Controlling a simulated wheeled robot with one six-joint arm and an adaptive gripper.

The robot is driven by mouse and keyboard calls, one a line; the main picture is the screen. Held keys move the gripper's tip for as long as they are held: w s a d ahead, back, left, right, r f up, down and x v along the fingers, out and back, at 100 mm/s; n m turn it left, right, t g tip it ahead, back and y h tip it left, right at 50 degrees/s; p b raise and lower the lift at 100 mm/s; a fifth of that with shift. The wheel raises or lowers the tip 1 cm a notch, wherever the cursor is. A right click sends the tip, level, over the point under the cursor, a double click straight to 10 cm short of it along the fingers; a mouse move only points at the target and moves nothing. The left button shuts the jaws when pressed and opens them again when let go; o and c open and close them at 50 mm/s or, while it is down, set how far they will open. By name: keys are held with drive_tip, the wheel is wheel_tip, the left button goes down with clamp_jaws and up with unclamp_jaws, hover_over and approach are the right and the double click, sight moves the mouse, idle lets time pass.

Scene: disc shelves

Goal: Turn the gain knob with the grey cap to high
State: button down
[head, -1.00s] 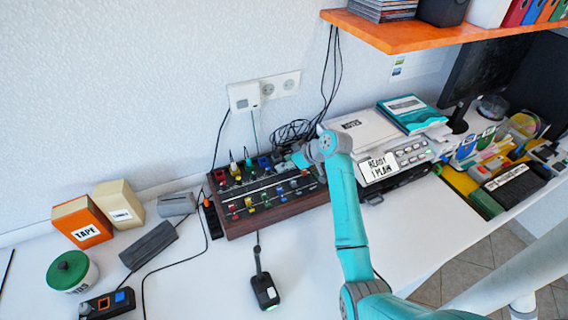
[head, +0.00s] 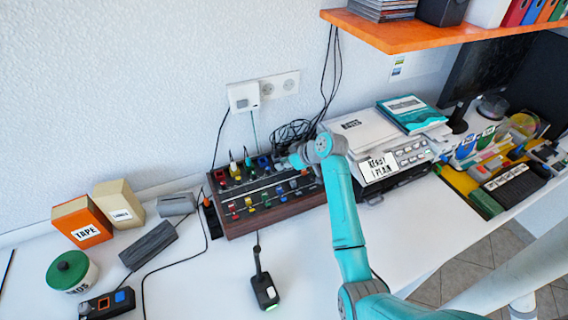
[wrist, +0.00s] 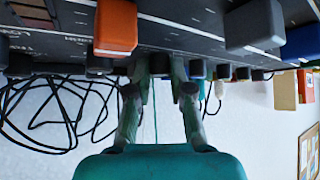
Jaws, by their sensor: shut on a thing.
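The mixer (head: 285,209) is a dark panel in a wooden case, with rows of coloured caps. My gripper is at its back right edge in the head view, mostly hidden by my wrist. In the wrist view, my gripper (wrist: 159,82) has its two fingers closed around a knob (wrist: 159,64) in the back row. Its cap looks dark grey and is largely hidden between the fingers. A larger grey cap (wrist: 255,25) and an orange cap (wrist: 115,27) stand nearer the camera, apart from the fingers. The knob's pointer and scale are not readable.
A blue cap (wrist: 197,69) sits close beside the fingers. Loose black cables (head: 292,132) lie behind the mixer. A grey device (head: 405,158) with a paper card stands to its right. A small black pedal (head: 265,291) lies in front on the white table.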

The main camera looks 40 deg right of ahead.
drive_tip(key=m+h, duration=0.2)
drive_tip(key=shift+a+m, duration=0.25)
drive_tip(key=shift+m, duration=0.15)
drive_tip(key=m+h, duration=0.3)
drive_tip(key=shift+a+m, duration=0.1)
drive_tip(key=shift+m, duration=0.3)
drive_tip(key=m+h, duration=0.1)
drive_tip(key=m+g+h, duration=0.1)
drive_tip(key=m, duration=0.1)
drive_tip(key=shift+w+a+m+h, duration=0.15)
drive_tip(key=shift+m+h, duration=0.15)
drive_tip(key=m+g+h, duration=0.2)
drive_tip(key=m, duration=0.1)
drive_tip(key=shift+w+m, duration=0.1)
drive_tip(key=shift+m, duration=0.2)
drive_tip(key=m+g, duration=0.2)
drive_tip(key=m+g+h, duration=0.1)
drive_tip(key=m+g, duration=0.1)
drive_tip(key=m, duration=0.1)
drive_tip(key=shift+w+a+h, duration=0.1)
drive_tip(key=shift+w+h, duration=0.1)
drive_tip(key=shift+h, duration=0.1)
drive_tip(key=m+g, duration=0.4)
drive_tip(key=m, duration=0.2)
drive_tip(key=shift+w+g, duration=0.1)
drive_tip(key=shift+g, duration=0.2)
drive_tip(key=shift+m, duration=0.3)
